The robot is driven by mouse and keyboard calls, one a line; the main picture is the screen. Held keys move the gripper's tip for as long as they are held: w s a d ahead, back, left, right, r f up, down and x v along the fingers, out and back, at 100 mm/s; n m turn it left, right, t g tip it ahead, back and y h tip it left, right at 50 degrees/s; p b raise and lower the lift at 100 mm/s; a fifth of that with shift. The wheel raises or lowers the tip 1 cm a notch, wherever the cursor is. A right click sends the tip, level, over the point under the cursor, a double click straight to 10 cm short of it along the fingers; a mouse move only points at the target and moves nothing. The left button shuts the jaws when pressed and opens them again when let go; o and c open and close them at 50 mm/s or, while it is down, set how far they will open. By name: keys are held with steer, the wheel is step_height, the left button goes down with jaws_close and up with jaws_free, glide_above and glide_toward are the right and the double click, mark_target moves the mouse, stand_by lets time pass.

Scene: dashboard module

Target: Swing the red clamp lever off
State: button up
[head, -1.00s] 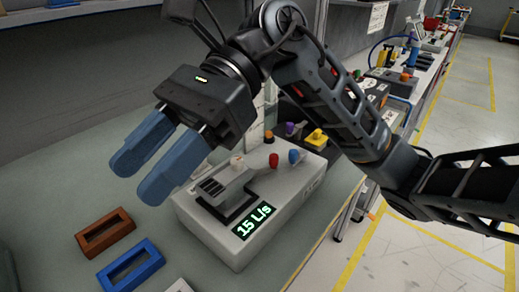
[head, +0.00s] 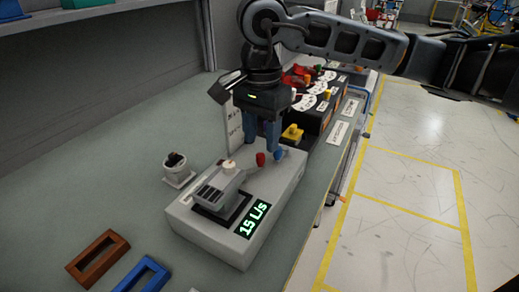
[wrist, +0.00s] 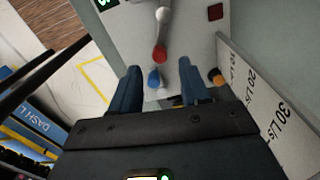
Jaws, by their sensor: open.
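The pale dashboard module (head: 225,238) stands on the bench, with a lit display (head: 252,218) reading 15 L/s. The red clamp lever (head: 260,159) shows as a small red end near the module's back. In the wrist view its red tip (wrist: 160,53) sits on a pale arm. A blue-ended lever (head: 279,154) is just beside it and also shows in the wrist view (wrist: 154,79). My gripper (head: 262,146) points down over the module's back part, open and empty. In the wrist view the blue fingers (wrist: 160,70) stand either side of the red and blue ends; contact cannot be told.
A brown frame (head: 98,257) and a blue frame (head: 142,277) lie at the front left. A sign (wrist: 262,95) with flow values stands close by my gripper. More panels with a yellow knob (head: 292,132) are behind.

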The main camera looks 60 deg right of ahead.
mark_target(261, 154)
steer(key=shift+f, duration=2.3)
jaws_close()
